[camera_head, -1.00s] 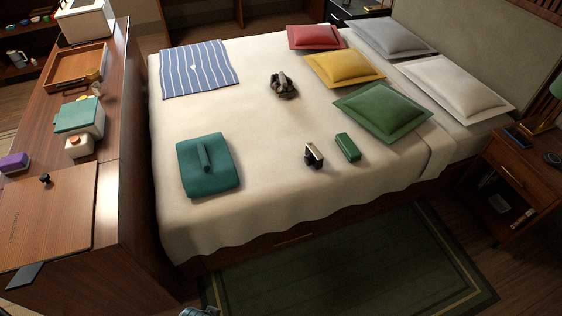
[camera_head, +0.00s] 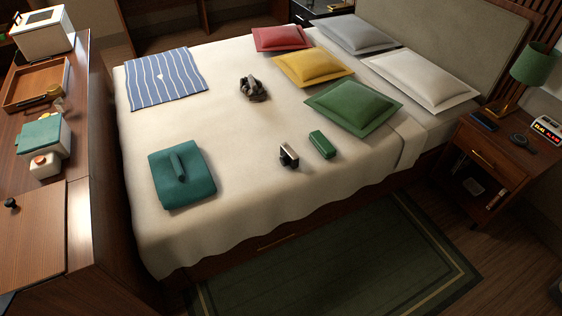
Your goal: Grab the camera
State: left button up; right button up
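A small black and silver-beige object (camera_head: 289,156) that looks like the camera stands on the white bed cover near the front edge of the bed. A green box-shaped case (camera_head: 322,145) lies just to its right, with a small gap between them. A dark grey-brown bundled object (camera_head: 254,88) lies farther back on the bed; I cannot tell what it is. Neither of my grippers shows in this view.
A folded teal cloth (camera_head: 182,174) and a striped cloth (camera_head: 166,78) lie on the bed (camera_head: 225,130). Several pillows sit at the back. A wooden counter stands left, a nightstand (camera_head: 490,160) right. The green rug (camera_head: 330,265) in front is clear.

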aim_at(289, 157)
jog(key=i+l+u, duration=0.15)
jog(key=i+l, duration=0.15)
jog(key=i+l+u, duration=0.15)
jog(key=i+l, duration=0.15)
jog(key=l, duration=0.15)
jog(key=i+l+u, duration=0.15)
jog(key=l, duration=0.3)
jog(key=i+l+u, duration=0.1)
jog(key=i+l, duration=0.25)
jog(key=l, duration=0.1)
